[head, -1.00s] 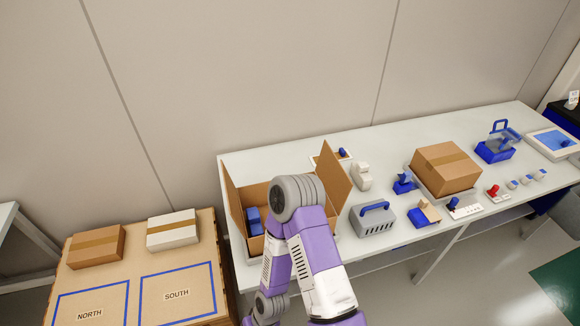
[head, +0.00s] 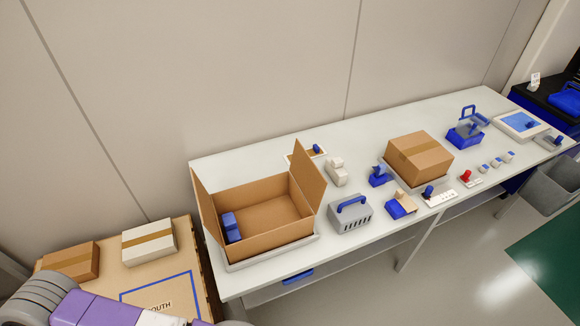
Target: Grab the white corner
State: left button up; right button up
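A small off-white, L-shaped block (head: 336,172), which may be the white corner, stands on the long table just right of the open cardboard box's flap. Another small white piece (head: 534,81) stands on a black surface at the far right; its shape is too small to tell. Part of my purple, white and grey arm crosses the lower left corner. Neither gripper shows in the head view, so I cannot see what they hold.
The open cardboard box (head: 308,176) holds a blue item (head: 231,227). A grey vented case (head: 350,215), a closed carton (head: 419,158) and several small blue parts stand on the table (head: 262,152). Two boxes, brown (head: 72,262) and white (head: 149,242), sit on a lower stand at left.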

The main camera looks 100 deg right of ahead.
aim_at(334, 166)
jog(key=u, duration=0.05)
jog(key=k, duration=2.4)
jog(key=z, duration=0.2)
